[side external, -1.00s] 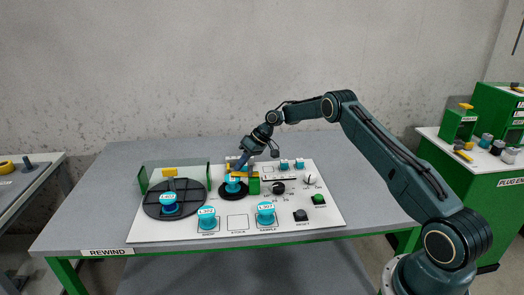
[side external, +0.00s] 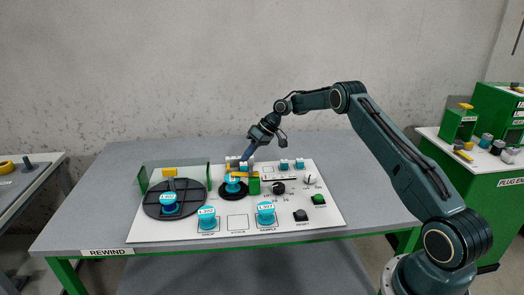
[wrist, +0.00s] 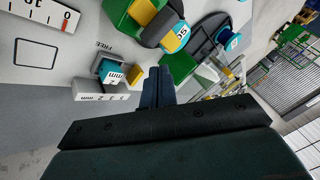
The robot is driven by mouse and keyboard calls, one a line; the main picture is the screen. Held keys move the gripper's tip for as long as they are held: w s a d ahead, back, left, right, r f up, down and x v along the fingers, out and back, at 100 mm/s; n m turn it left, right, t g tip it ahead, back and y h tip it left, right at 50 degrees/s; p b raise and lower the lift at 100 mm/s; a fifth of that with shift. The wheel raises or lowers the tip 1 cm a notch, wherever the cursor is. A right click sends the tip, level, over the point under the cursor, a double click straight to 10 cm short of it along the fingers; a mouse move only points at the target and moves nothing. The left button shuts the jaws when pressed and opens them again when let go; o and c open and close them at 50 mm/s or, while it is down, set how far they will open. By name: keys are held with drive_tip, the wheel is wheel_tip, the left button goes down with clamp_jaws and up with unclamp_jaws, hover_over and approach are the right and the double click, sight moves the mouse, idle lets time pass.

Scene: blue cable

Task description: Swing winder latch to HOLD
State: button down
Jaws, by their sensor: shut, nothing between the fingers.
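My gripper (side external: 248,156) is shut and empty, just above and behind the small winder on the white panel (side external: 135,231). In the wrist view its closed blue fingers (wrist: 158,73) point down beside a small white and teal block (wrist: 112,71) with a yellow piece (wrist: 135,75), near the printed word FREE. In the side view the small winder has a dark disc (side external: 233,194), a teal hub, a yellow bar (side external: 243,175) and a green post (side external: 253,187). I cannot tell for certain which part is the latch or its position; the HOLD mark is not readable.
A large dark turntable (side external: 153,207) with a green guard (side external: 148,168) stands at the panel's left. The grey table (side external: 375,190) is bare right of the panel.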

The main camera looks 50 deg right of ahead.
drive_tip(key=v, duration=0.9)
drive_tip(key=shift+r, duration=0.2)
drive_tip(key=shift+s, duration=0.1)
drive_tip(key=s+a+r+h, duration=0.2)
drive_tip(key=s+a+r, duration=0.1)
drive_tip(key=a+r, duration=0.8)
drive_tip(key=s+a+r+h, duration=0.1)
drive_tip(key=s+a+r, duration=0.6)
drive_tip(key=s+r, duration=0.25)
drive_tip(key=s+a+m+h, duration=0.1)
drive_tip(key=s+a, duration=0.1)
drive_tip(key=s, duration=0.5)
drive_tip(key=s+a+h, duration=0.1)
drive_tip(key=s+a, duration=0.2)
drive_tip(key=s, duration=0.4)
drive_tip(key=s+f+t+h, duration=0.1)
drive_tip(key=s+f, duration=0.4)
drive_tip(key=s, duration=0.9)
drive_tip(key=shift+d+m, duration=0.3)
